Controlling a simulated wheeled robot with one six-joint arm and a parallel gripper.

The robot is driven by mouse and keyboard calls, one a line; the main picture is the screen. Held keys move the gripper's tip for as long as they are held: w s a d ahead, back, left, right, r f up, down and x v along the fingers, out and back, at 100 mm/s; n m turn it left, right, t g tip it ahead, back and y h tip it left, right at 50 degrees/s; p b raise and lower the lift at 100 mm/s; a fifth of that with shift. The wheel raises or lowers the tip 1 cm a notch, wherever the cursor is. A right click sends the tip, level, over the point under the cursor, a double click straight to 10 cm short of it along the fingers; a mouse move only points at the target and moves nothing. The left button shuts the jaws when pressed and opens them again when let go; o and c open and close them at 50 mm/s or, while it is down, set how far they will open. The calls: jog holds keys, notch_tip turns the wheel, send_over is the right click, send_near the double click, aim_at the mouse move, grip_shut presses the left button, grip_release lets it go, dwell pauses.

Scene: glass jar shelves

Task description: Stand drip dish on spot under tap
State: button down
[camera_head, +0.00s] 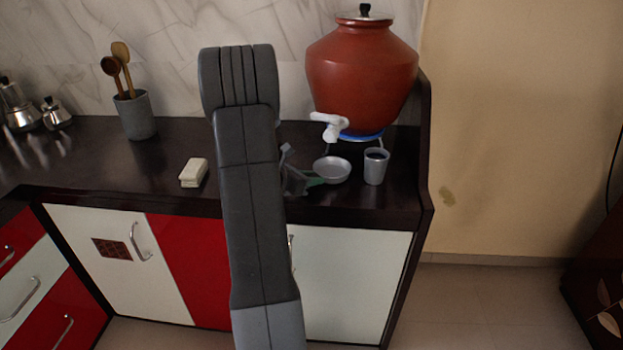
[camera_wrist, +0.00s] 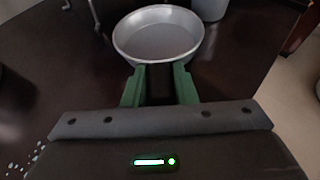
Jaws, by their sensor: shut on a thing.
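The drip dish (camera_head: 332,169) is a shallow round grey metal dish, level and empty, on or just above the dark counter. It also shows in the wrist view (camera_wrist: 158,36). My gripper (camera_head: 316,182) is shut on the dish's near rim, with its green fingers (camera_wrist: 159,72) at that edge. The white tap (camera_head: 330,125) juts from the red-brown clay pot (camera_head: 361,72), and the dish lies below it in the head view. I cannot tell whether the dish touches the counter. No marked spot shows.
A grey metal cup (camera_head: 376,166) stands close right of the dish. The pot's stand has a blue ring (camera_head: 362,136) and thin legs. A cream block (camera_head: 194,172) and a utensil holder (camera_head: 135,115) are to the left. A raised panel (camera_head: 424,140) closes the counter's right end.

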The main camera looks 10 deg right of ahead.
jog(key=shift+f+b, duration=0.45)
dwell(0.3)
jog(key=c, duration=1.1)
grip_release()
jog(key=o, duration=0.5)
jog(key=shift+s+a, duration=0.1)
jog(key=shift+s+a+b, duration=0.35)
jog(key=shift+s+a, duration=0.9)
jog(key=shift+s, duration=0.5)
jog(key=shift+s+a+b, duration=0.4)
jog(key=shift+s+a, duration=0.85)
jog(key=shift+s, duration=0.45)
jog(key=shift+s+a+b, duration=0.35)
jog(key=shift+s+a, duration=0.9)
jog(key=shift+s, duration=0.5)
jog(key=p+v, duration=0.1)
jog(key=v, duration=1.2)
jog(key=shift+s+a+r, duration=0.1)
jog(key=shift+s+a, duration=0.1)
jog(key=shift+a, duration=0.1)
